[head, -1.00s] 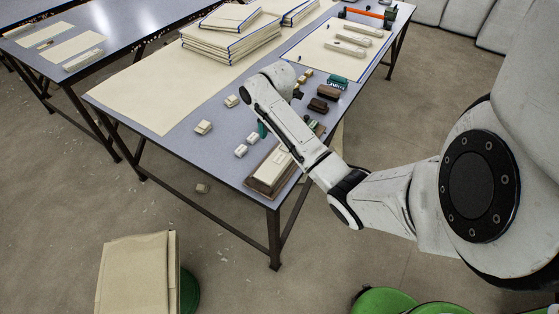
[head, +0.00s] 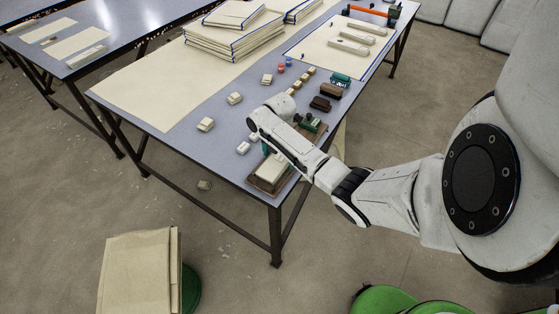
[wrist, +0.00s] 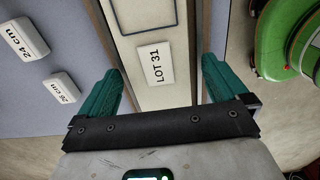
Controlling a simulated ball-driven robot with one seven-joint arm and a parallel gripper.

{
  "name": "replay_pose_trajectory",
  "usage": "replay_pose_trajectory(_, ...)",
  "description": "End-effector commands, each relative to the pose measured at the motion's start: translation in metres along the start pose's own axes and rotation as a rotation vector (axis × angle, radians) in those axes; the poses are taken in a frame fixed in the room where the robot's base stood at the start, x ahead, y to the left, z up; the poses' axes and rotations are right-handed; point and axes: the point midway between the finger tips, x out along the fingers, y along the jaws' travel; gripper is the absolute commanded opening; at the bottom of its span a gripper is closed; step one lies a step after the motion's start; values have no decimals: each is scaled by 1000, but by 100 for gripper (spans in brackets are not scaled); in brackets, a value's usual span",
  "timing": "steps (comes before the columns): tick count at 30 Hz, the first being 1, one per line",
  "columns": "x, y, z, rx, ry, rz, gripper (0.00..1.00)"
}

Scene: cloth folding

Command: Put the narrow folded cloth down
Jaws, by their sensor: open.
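The narrow folded cloth (head: 270,168) shows as a cream strip lying lengthwise on a brown tray (head: 286,181) at the near corner of the table. In the wrist view, a cream strip (wrist: 150,102) with a white "LOT 31" label runs between brown side edges. My gripper (wrist: 157,72) is open there, one teal finger on each side of the strip. I cannot tell whether the fingers touch it. In the head view, my wrist hides part of the tray and most of the fingers.
White size blocks (head: 205,124) stand left of the tray; the wrist view shows two, marked 24 cm and 26 cm (wrist: 62,87). Brushes (head: 319,103) and small blocks lie beyond. Stacked blue-edged cloths (head: 232,38) are at the back. The cream sheet (head: 150,92) has bare room.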

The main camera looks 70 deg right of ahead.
Motion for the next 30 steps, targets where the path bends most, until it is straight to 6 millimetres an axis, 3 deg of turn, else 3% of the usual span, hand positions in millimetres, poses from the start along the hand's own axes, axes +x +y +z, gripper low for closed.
replay_pose_trajectory(6,1,0,0,0,0,1,100)
replay_pose_trajectory(26,0,0,0,0,0,1,37)
replay_pose_trajectory(30,0,0,0,0,0,1,36)
